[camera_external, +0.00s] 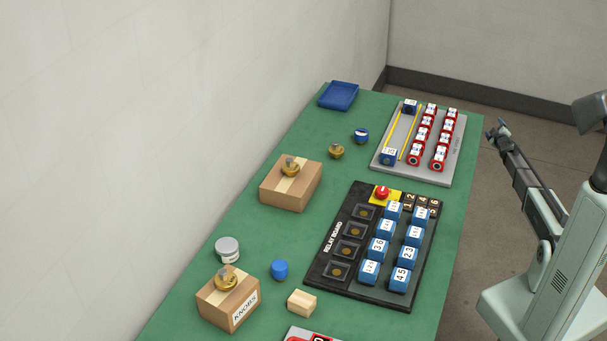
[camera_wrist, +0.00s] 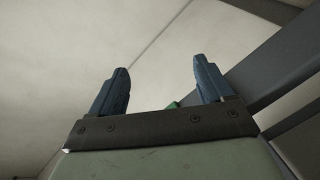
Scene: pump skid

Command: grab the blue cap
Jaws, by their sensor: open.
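The blue cap (camera_external: 279,270) looks like a small ribbed blue cylinder. It stands upright on the green table in the external view, right of the cardboard box marked KNOBS and above the pale wooden block. My gripper (camera_wrist: 158,82) shows in the wrist view with its two dark blue fingers wide apart and nothing between them. The wrist view shows mostly pale wall or ceiling and no cap. In the external view my arm is at the right, beyond the table's right edge and well away from the cap.
Near the cap are the KNOBS box (camera_external: 229,303) with a brass knob, a grey-lidded jar (camera_external: 227,249) and a wooden block (camera_external: 302,303). The black relay board (camera_external: 338,287) lies to the right. A blue-and-white jar (camera_external: 361,136) and blue tray (camera_external: 338,96) are farther back.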

